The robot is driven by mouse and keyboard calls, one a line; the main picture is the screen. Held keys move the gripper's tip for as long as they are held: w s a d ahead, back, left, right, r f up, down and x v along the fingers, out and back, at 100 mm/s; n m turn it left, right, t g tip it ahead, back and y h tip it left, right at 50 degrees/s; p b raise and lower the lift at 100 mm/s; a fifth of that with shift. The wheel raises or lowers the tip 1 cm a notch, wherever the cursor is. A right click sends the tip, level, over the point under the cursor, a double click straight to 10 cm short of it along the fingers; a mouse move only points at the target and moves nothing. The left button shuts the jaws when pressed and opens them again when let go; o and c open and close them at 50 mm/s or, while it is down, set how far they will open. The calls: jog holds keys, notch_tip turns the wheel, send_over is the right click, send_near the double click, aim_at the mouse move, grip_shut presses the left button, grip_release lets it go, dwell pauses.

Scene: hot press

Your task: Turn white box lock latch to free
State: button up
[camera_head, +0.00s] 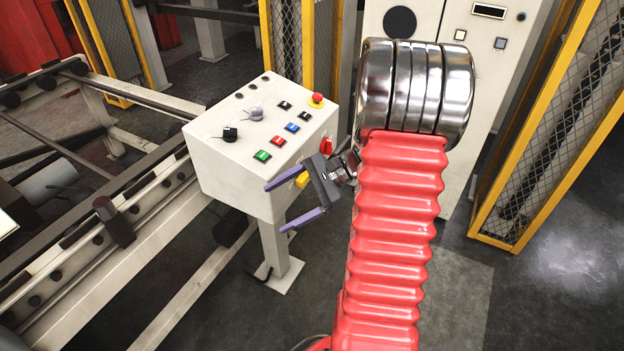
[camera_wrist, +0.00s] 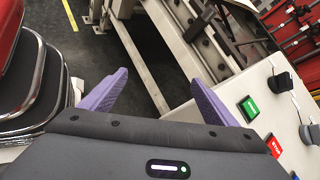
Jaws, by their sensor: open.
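The white box (camera_head: 218,172) is a control box on a post, left of my arm in the head view. A small red part (camera_head: 327,146) sits at its right edge, and a small yellow part (camera_head: 302,180) shows beside my gripper; I cannot tell for sure which is the lock latch or how it is turned. My gripper (camera_head: 276,207), with purple fingers, is open and empty at the box's near right side. In the wrist view, the open fingers (camera_wrist: 160,78) point past the box (camera_wrist: 262,80), and no latch is visible between them.
The box top carries a red emergency button (camera_head: 317,99), a black knob (camera_head: 230,133) and several coloured buttons. A frame with rails (camera_head: 110,240) stands at left. A yellow-framed mesh fence (camera_head: 540,130) stands at right. Open floor lies right of my arm.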

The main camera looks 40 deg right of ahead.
jog(key=d+f+m+t, duration=0.5)
jog(key=d+m, duration=0.1)
jog(key=d, duration=0.5)
jog(key=m+t+h, duration=0.4)
jog(key=m+t, duration=0.2)
jog(key=m, duration=0.1)
send_near(305, 177)
jog(key=s+d+f, duration=0.1)
jog(key=s+d, duration=0.2)
jog(key=s, duration=0.2)
jog(key=shift+s+d+f, duration=0.15)
jog(key=x, duration=1.3)
jog(key=shift+w, duration=0.4)
jog(key=shift+c, duration=0.4)
